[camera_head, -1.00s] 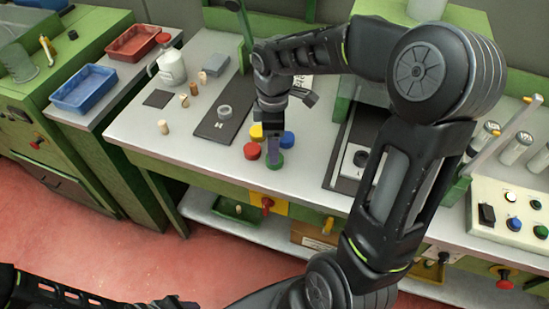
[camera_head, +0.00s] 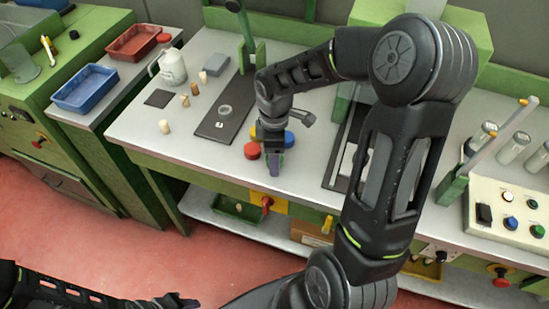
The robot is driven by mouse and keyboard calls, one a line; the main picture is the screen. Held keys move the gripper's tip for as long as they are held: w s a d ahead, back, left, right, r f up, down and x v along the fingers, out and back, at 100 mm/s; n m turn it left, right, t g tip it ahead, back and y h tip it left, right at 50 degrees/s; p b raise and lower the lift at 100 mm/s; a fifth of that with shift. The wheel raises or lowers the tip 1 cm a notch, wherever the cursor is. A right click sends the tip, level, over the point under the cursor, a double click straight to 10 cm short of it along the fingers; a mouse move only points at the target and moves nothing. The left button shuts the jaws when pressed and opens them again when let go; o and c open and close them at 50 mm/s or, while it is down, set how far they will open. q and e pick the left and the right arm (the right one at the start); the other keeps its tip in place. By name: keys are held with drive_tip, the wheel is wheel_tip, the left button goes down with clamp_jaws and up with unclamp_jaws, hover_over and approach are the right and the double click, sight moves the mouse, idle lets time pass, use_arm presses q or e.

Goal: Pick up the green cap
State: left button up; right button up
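The green cap cannot be made out now; my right gripper (camera_head: 274,167) covers the spot near the bench's front edge where it stood. This gripper points down there, with its fingertips low over the bench top. Whether its fingers are open or closed on the cap is hidden. A red cap (camera_head: 252,150) sits just left of the gripper and a blue cap (camera_head: 289,138) just right. A yellow cap (camera_head: 254,132) is mostly hidden behind the gripper. My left gripper (camera_head: 190,303) shows only partly at the bottom edge, far from the caps.
A dark plate with a metal ring (camera_head: 225,111) lies behind the red cap. A white jug (camera_head: 172,67) stands at the back left. A button panel (camera_head: 510,212) is on the right.

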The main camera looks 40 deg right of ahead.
drive_tip(key=shift+c, duration=0.2)
drive_tip(key=c, duration=1.4)
